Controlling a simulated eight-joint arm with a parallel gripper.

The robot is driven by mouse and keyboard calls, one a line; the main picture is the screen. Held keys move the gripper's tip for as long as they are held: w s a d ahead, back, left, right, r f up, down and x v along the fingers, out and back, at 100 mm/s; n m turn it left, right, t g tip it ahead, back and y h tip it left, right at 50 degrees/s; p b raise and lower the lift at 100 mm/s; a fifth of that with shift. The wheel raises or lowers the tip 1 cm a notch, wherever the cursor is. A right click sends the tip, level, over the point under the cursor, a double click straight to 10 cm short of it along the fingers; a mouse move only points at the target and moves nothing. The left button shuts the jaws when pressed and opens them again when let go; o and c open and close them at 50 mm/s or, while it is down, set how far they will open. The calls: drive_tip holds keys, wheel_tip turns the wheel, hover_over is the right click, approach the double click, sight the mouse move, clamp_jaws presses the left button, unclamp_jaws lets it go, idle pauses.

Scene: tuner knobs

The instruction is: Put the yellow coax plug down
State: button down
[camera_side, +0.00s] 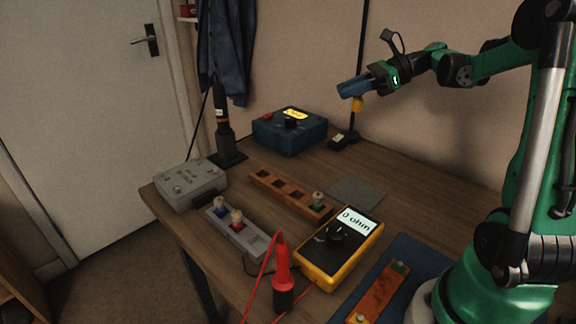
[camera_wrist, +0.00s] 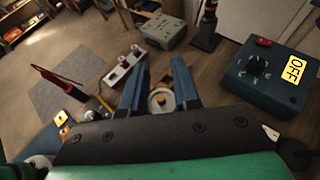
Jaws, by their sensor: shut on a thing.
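My gripper (camera_side: 352,88) is shut on the yellow coax plug (camera_side: 357,104) and holds it high above the table, near the back wall. The plug's yellow part hangs below the blue fingers. In the wrist view my gripper (camera_wrist: 158,80) has the plug (camera_wrist: 161,100) between its fingers, with its pale round end showing.
A yellow multimeter (camera_side: 347,256) reads "0 ohm", with a red probe (camera_side: 281,265) beside it. A dark blue box (camera_side: 288,133) with a knob reads OFF in the wrist view (camera_wrist: 262,85). A grey box (camera_side: 190,185) stands far left. A flat grey pad (camera_side: 355,193) lies clear mid-table.

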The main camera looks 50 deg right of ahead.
wheel_tip(320, 180, down, 19)
drive_tip(key=shift+r, duration=0.1)
idle(0.3)
drive_tip(key=c, duration=0.6)
unclamp_jaws()
drive_tip(key=shift+f, duration=0.2)
drive_tip(key=shift+c, duration=0.2)
